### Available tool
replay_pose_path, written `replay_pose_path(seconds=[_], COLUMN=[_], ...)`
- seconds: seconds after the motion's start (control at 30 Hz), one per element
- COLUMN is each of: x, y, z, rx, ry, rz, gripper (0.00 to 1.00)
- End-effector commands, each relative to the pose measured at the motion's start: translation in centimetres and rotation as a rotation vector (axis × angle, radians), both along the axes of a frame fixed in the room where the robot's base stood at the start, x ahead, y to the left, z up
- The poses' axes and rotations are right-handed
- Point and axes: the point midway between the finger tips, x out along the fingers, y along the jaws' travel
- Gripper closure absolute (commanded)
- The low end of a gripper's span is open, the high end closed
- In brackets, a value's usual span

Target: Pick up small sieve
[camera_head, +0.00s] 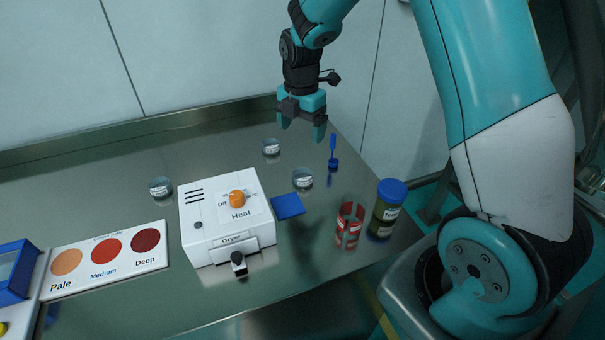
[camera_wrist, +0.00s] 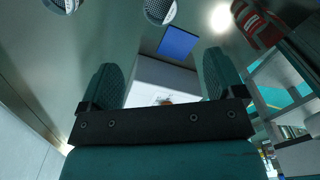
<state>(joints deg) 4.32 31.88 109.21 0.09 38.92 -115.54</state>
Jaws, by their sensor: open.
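Several small round grey cups that look like small sieves stand on the steel table. One (camera_head: 271,146) is at the back, one (camera_head: 303,178) is right of the heater box, and one (camera_head: 160,187) is left of it. In the wrist view, two mesh-faced ones show at the top edge, one at the left (camera_wrist: 62,4) and one near the middle (camera_wrist: 159,10), both partly cut off. My gripper (camera_head: 302,128) is open and empty, pointing down above the back of the table. Its two fingers (camera_wrist: 160,68) are well apart in the wrist view, with no sieve between them.
A white heater box (camera_head: 212,237) with an orange knob stands mid-table. Right of it are a blue square (camera_head: 288,206), a blue upright tool (camera_head: 333,152), a red-labelled glass (camera_head: 349,222) and a blue-lidded jar (camera_head: 387,211). A colour chart (camera_head: 105,262) lies left. A raised rim (camera_head: 180,120) runs along the back.

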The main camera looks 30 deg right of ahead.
Motion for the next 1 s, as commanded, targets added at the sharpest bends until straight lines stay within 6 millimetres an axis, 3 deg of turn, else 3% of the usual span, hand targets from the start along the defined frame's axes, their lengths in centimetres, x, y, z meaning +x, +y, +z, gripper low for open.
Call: replay_pose_path(seconds=[0.2, 0.4, 0.67, 1.0], x=[-0.2, -0.1, -0.2, -0.2], y=[0.0, 0.0, 0.0, -0.2], z=[-5.0, -8.6, -10.4, -14.6], rx=[0.002, 0.002, 0.002, 0.002], ry=[0.007, 0.004, 0.004, 0.002], rz=[-0.002, -0.003, -0.003, -0.003], gripper=[0.12, 0.12, 0.12, 0.12])
